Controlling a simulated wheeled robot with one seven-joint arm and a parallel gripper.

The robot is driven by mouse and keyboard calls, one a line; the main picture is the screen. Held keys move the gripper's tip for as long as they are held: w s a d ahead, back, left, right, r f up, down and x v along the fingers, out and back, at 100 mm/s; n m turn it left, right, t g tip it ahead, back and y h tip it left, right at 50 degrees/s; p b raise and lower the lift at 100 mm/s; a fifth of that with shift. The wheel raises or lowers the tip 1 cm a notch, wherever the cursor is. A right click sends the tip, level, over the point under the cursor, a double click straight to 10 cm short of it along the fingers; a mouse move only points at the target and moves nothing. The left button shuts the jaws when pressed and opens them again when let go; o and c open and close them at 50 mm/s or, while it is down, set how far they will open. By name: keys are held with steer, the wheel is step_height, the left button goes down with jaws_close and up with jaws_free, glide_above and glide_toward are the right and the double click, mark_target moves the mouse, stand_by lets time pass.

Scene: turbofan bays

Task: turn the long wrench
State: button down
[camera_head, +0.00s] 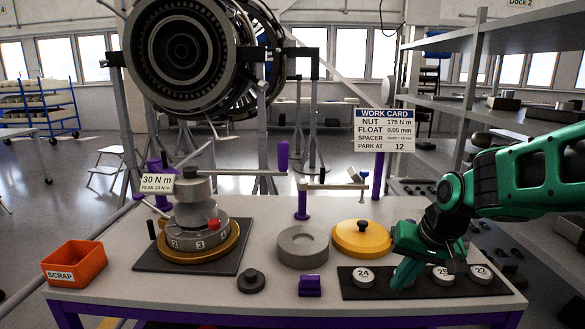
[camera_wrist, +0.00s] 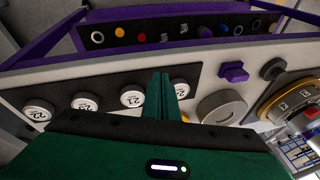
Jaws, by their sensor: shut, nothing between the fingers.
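I cannot tell for certain which part is the long wrench. A pale bar (camera_head: 338,186) lies level from a purple post (camera_head: 302,201) at the table's back. An upright purple handle (camera_head: 283,156) stands to its left. On a dark mat at left, a grey numbered fixture (camera_head: 197,226) sits on a gold base with a thin rod slanting out. My gripper (camera_head: 402,281) points down over the black strip at front right, apart from all of these. In the wrist view its fingers (camera_wrist: 165,94) are together and empty.
White numbered discs (camera_head: 363,277) sit on the black strip (camera_head: 415,290) beside my fingers. A grey ring (camera_head: 303,246), a yellow disc (camera_head: 361,238), a purple block (camera_head: 310,286) and a black knob (camera_head: 251,281) stand mid-table. An orange scrap bin (camera_head: 75,264) is at far left.

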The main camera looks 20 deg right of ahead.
steer(key=w+a+t, duration=0.1)
steer(key=w, duration=0.3)
steer(key=w+a+r+t+y, duration=0.1)
steer(key=w, duration=0.3)
steer(key=w+a+r+t+y, duration=0.1)
steer(key=w+a, duration=0.1)
steer(key=w, duration=0.2)
steer(key=shift+a+r+m+t, duration=0.1)
steer(key=shift+r+m+t, duration=0.15)
steer(key=shift+m+t, duration=0.05)
steer(key=w+a+r+m+t+y, duration=0.3)
steer(key=w+r+m+t+y, duration=0.4)
steer(key=w+r, duration=0.8)
steer(key=w+a+t+h, duration=0.1)
steer(key=w+a+h, duration=0.1)
steer(key=w+a, duration=0.3)
steer(key=shift+w+a+f+n+t, duration=0.15)
steer(key=shift+w+a+n+t, duration=0.15)
steer(key=shift+a, duration=0.75)
steer(key=shift+s, duration=0.1)
